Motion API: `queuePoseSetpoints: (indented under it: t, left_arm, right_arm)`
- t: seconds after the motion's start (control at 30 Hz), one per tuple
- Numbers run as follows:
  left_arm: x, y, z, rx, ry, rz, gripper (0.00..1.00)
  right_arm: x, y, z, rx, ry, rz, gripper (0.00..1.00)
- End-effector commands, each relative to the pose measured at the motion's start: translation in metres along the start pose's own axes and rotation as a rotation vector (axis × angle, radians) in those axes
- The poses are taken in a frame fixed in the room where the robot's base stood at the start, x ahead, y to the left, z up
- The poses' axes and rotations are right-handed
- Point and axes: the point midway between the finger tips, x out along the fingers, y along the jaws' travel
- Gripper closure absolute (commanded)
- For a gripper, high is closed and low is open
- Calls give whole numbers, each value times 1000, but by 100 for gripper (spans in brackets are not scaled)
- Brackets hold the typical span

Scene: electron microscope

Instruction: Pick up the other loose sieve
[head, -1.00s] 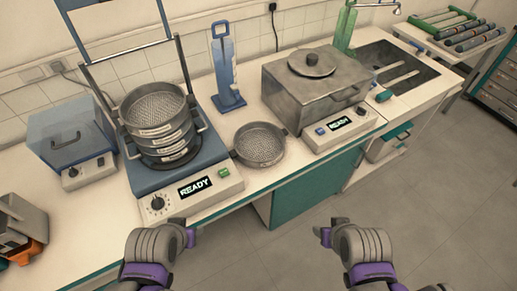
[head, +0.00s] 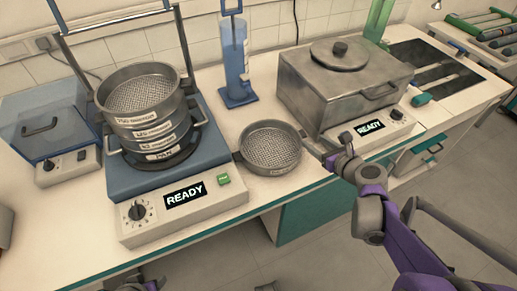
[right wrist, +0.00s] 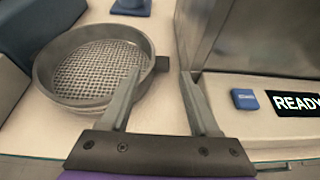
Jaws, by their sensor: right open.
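The loose sieve (head: 270,150) is a round grey metal pan with a mesh floor. It lies on the bench between the sieve shaker (head: 150,200) and the metal bath. Labelled sieves (head: 150,120) stand stacked on the shaker. My right gripper (head: 326,152) is open and empty, just right of the loose sieve. In the right wrist view the sieve (right wrist: 95,70) lies left of the open fingers (right wrist: 160,85), its small side tab close to the left finger. Contact cannot be told. Only a sliver of my left gripper (head: 145,285) shows at the bottom edge.
A lidded metal bath (head: 340,90) stands close on the right, its READY panel (head: 369,128) beside my right gripper. A blue stand with a cylinder (head: 236,70) is behind the sieve. A blue-lidded box (head: 45,120) is far left. The bench's front edge is near.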

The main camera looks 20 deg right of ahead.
Motion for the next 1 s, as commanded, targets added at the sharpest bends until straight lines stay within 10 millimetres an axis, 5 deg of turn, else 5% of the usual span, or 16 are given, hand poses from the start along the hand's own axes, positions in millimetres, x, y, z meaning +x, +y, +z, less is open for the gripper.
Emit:
queuePoseSetpoints:
  t: [0.7, 1.0]
  left_arm:
    - [24, 0, 9, 0, -9, 0, 50]
    - [24, 0, 9, 0, -9, 0, 50]
  right_arm:
    - [92, 2, -4, -6, 2, 5, 38]
    - [98, 1, -3, -6, 2, 3, 38]
